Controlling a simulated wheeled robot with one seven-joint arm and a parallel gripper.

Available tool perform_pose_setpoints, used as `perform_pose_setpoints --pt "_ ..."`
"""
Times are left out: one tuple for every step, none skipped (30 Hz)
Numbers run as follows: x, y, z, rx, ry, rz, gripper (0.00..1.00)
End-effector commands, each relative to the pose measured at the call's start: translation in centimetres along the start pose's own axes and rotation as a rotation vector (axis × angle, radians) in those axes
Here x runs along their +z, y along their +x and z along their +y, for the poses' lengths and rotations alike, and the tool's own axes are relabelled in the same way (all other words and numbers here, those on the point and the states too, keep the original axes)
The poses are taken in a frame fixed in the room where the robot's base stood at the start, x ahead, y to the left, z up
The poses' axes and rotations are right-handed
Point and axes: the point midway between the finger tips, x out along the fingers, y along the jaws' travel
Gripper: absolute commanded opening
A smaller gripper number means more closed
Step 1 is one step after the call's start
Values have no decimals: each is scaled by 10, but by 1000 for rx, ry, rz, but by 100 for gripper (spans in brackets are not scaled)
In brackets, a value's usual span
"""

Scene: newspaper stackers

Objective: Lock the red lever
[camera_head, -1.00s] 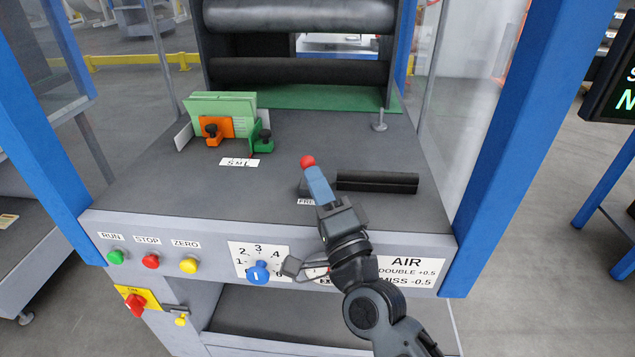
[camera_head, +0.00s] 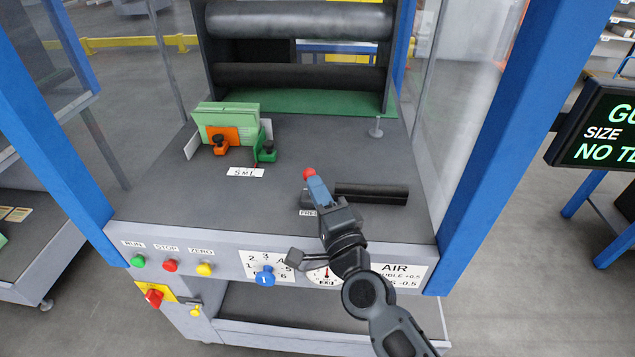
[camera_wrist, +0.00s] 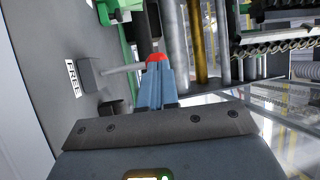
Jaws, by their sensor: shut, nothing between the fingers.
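The red lever has a red ball knob (camera_head: 309,174) on the grey machine deck, just beyond the FREE label. In the wrist view the knob (camera_wrist: 156,57) shows at my fingertips, and a grey rod (camera_wrist: 122,69) runs left from there to a dark block (camera_wrist: 90,75) beside the label. My gripper (camera_head: 317,185) has blue fingers that are shut, with their tips close against the near side of the knob. I cannot tell whether they touch it. The fingers partly hide the lever's rod and base in the head view.
A black bar (camera_head: 371,194) lies right of my gripper. Green sheets (camera_head: 226,118) stand left with orange (camera_head: 222,139) and green clamps (camera_head: 265,150). Rollers (camera_head: 300,75) span the back. Blue posts (camera_head: 500,130) flank the deck. A blue dial (camera_head: 265,276) is on the front panel.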

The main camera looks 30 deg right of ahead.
Motion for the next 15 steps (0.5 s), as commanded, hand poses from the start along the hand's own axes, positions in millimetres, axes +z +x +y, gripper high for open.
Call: perform_pose_setpoints --pt "-1 1 -2 7 2 1 0" --pt "-1 1 -2 10 4 1 0" --pt "-2 2 -2 15 7 1 0" --pt "-1 2 -2 18 8 1 0" --pt "-2 2 -2 21 9 1 0" --pt "-2 2 -2 25 13 1 0" --pt "-2 2 -2 28 14 2 0" --pt "-2 3 -3 31 15 2 0" --pt "-2 3 -3 35 19 2 0" --pt "-3 3 -3 38 19 2 0" --pt "-1 4 -3 38 17 -1 0" --pt "0 4 -3 37 18 -3 0" --pt "-1 4 -4 37 17 -3 0" --pt "-1 4 -4 37 17 -3 0" --pt "-1 5 -4 37 18 -3 0"
